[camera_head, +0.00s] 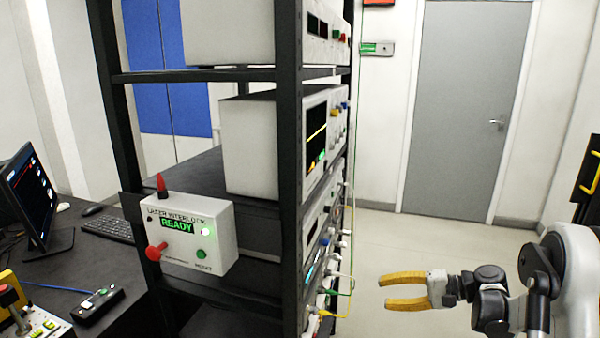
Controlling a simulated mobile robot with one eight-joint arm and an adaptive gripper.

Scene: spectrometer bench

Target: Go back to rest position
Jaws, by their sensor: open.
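My gripper (404,291) is at the lower right, with two yellow fingers pointing left. The fingers are spread apart with nothing between them. It hangs in front of open floor, to the right of the black instrument rack (290,170), and no contact with the rack shows. My arm reaches in from the right edge, and part of it is cut off by the frame.
A laser interlock box (222,253) reading READY is on the rack's near side. A monitor (32,190) and keyboard (108,228) are on the desk at left. Cables (352,255) hang along the rack's right side. Clear floor (430,245) leads to a grey door (465,110).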

